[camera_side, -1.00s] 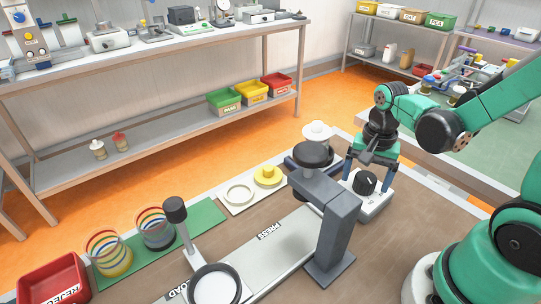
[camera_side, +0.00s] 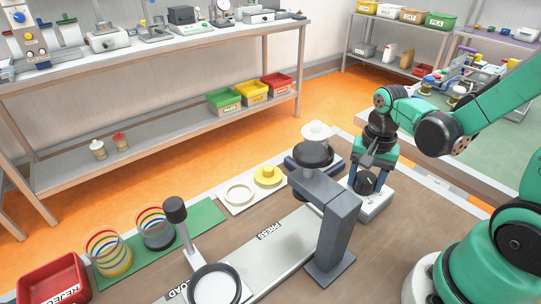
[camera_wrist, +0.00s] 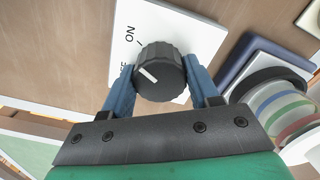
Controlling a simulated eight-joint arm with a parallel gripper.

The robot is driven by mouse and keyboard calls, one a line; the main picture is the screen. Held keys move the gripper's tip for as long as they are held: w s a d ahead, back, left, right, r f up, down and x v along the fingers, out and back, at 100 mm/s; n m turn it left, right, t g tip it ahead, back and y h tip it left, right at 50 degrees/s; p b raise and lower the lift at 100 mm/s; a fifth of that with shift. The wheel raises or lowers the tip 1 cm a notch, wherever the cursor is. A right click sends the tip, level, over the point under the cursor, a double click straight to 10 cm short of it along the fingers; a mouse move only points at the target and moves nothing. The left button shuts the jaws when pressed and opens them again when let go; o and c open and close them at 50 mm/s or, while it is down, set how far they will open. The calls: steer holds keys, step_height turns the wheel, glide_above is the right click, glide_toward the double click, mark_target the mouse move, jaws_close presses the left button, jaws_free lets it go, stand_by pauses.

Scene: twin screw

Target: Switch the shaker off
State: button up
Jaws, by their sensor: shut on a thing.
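A white control box (camera_side: 375,207) with a black ribbed knob stands on the table right of the press. The knob (camera_wrist: 160,72) shows close up in the wrist view, with the box's white top (camera_wrist: 185,35) behind it. An "ON" label and a partly hidden label ending in "F" are printed beside the knob. The knob's white pointer line points up-left, toward the side with the partly hidden label. My gripper (camera_side: 368,184) comes down over the box. Its blue fingers (camera_wrist: 163,82) are shut on the knob, one on each side.
The grey press (camera_side: 335,215) stands close to the left of my gripper. A dark blue plate (camera_wrist: 243,58) and a jar with coloured bands (camera_wrist: 285,112) are close on the right in the wrist view. A red reject bin (camera_side: 52,281) is far left.

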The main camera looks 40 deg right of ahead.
mark_target(367, 177)
steer(key=shift+n, duration=0.3)
steer(key=n, duration=0.5)
steer(key=shift+n, duration=0.3)
steer(key=n, duration=0.5)
steer(key=shift+n, duration=0.3)
steer(key=o, duration=1.3)
steer(key=shift+r, duration=2.8)
